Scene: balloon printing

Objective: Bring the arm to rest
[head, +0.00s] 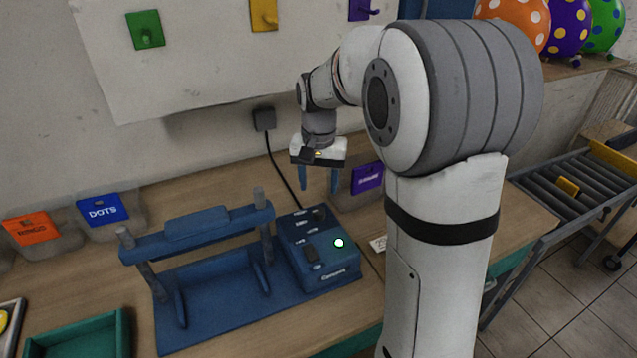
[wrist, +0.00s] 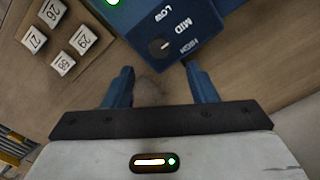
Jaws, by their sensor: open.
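My gripper (head: 318,180) is at the end of my arm, above the back of the workbench, behind the blue control box. Its two blue fingers point down, stand apart, and hold nothing. In the wrist view my gripper (wrist: 160,88) is open, with bare wood between and beyond the fingers. The blue control box (head: 318,250) has a lit green light and a dial; it also shows in the wrist view (wrist: 185,40) with the words LOW, MID and HIGH. My upper arm covers part of the bench in the head view.
A blue press frame (head: 200,240) stands left of the box. A green tray (head: 80,340) is at front left. Bins marked orange (head: 32,228) and DOTS (head: 103,210) line the wall. Numbered white blocks (wrist: 52,12) lie near the box. A roller conveyor (head: 565,195) and balloons (head: 567,28) are at right.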

